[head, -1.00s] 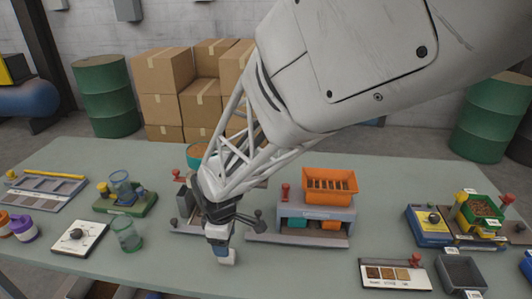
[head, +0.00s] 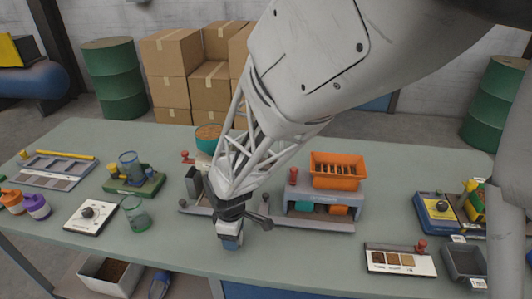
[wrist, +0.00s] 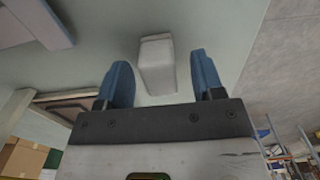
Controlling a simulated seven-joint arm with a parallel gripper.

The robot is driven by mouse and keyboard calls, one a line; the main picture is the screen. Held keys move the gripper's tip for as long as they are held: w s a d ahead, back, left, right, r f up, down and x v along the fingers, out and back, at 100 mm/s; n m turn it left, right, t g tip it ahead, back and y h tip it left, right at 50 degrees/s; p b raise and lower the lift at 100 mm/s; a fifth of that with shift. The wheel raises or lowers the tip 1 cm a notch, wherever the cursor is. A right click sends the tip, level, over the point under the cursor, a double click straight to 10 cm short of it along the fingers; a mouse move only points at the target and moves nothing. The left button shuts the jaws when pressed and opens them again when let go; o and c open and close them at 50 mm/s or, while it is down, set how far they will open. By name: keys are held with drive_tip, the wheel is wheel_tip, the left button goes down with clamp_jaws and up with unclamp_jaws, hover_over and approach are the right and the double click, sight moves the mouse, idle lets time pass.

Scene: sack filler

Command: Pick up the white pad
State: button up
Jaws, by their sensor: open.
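The white pad (wrist: 157,65) is a small, pale block on the grey-green table. In the wrist view it lies between and slightly beyond the two blue fingers of my gripper (wrist: 160,76). The fingers are apart, with a visible gap on each side of the pad. In the head view my gripper (head: 231,241) points down at the table's front part, left of the machine with the orange hopper. There the pad is hidden or cannot be told apart from the gripper.
The machine with the orange hopper (head: 338,171) stands right of my gripper. A clear green cup (head: 136,214) and a white dial plate (head: 90,216) stand left. A sample board (head: 400,259) lies at the right. The table's front edge is close to my gripper.

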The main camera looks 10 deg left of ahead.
drive_tip(key=shift+f, duration=0.7)
drive_tip(key=c, duration=1)
drive_tip(key=shift+r, duration=0.1)
drive_tip(key=shift+r, duration=4.95)
